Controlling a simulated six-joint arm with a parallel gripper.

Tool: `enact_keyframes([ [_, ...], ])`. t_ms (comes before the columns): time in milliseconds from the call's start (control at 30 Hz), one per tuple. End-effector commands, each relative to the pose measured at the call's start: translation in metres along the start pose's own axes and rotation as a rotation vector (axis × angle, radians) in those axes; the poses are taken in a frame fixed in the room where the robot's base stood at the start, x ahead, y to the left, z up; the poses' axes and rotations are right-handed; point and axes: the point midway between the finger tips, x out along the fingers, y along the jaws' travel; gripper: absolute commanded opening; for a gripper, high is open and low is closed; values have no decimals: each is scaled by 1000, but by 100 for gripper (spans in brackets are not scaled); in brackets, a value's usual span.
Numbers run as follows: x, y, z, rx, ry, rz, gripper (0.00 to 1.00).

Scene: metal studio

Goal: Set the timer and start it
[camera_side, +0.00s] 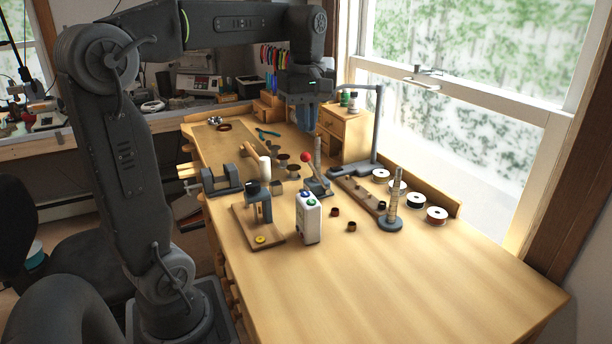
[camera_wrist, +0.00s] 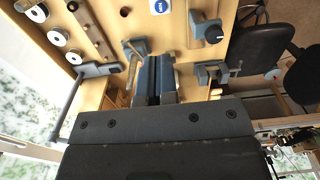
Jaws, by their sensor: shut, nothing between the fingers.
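A white upright box (camera_side: 308,219) with a green and a blue round part on top stands on the bench, and looks like the timer. In the wrist view, part of the white box with its blue round part (camera_wrist: 160,6) shows at the top edge, cut off by the frame. Its setting cannot be read. My gripper (camera_side: 307,130) points down above the far part of the bench, behind the box and well apart from it. Its fingers are shut and empty. The fingers also show in the wrist view (camera_wrist: 154,62).
A grey stand on a wooden board (camera_side: 272,235) is left of the box. A red-knobbed lever (camera_side: 307,157) stands behind it. A post on a round base (camera_side: 390,222) and several spools (camera_side: 437,215) are at right. The bench's front right is clear.

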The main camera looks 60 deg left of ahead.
Motion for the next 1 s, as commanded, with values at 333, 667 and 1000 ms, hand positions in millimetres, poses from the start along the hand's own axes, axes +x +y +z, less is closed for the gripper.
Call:
enact_keyframes([
  [333, 46, -1, 0, 0, -2, -4, 0],
  [667, 112, 0, 0, 0, -2, -3, 0],
  [1000, 139, 0, 0, 0, 0, 0, 0],
])
